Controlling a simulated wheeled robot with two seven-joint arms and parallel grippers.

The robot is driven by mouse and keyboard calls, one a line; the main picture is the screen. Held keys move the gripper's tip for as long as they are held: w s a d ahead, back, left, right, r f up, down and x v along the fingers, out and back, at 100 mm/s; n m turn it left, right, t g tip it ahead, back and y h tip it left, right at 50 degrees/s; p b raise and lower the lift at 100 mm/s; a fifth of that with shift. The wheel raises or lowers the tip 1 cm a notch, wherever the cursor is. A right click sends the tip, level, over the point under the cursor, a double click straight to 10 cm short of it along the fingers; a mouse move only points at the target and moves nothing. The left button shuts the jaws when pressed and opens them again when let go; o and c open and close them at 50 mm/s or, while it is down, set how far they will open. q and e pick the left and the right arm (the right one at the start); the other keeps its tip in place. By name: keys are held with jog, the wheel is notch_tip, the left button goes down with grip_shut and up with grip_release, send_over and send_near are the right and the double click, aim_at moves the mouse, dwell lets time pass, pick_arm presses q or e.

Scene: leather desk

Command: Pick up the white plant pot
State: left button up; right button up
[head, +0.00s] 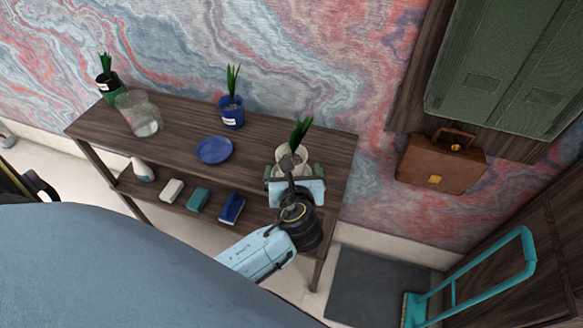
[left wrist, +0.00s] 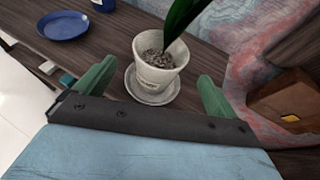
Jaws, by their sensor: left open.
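The white plant pot (left wrist: 157,80) holds a green plant in soil. It stands upright on a white saucer (left wrist: 136,96) at the right end of the dark wooden shelf table. In the head view the pot (head: 302,157) is partly hidden behind my left gripper (head: 293,171). In the left wrist view the open green fingers of my left gripper (left wrist: 157,80) are to either side of the pot, nearer the camera, with gaps to it. Nothing is held. My right gripper is not in view.
A blue plate (head: 214,150) and a blue pot (head: 231,112) stand to the left on the table (head: 185,123). A glass jar (head: 140,115) and a green pot (head: 108,84) are farther left. A brown briefcase (head: 440,165) hangs right of the table.

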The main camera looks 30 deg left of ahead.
aim_at(291, 154)
pick_arm(q)
jog(key=b+x, duration=0.1)
jog(key=x, duration=0.6)
jog(key=shift+w+a+f, duration=0.1)
jog(key=shift+w, duration=0.05)
jog(key=shift+c, duration=0.4)
jog(key=c, duration=1.2)
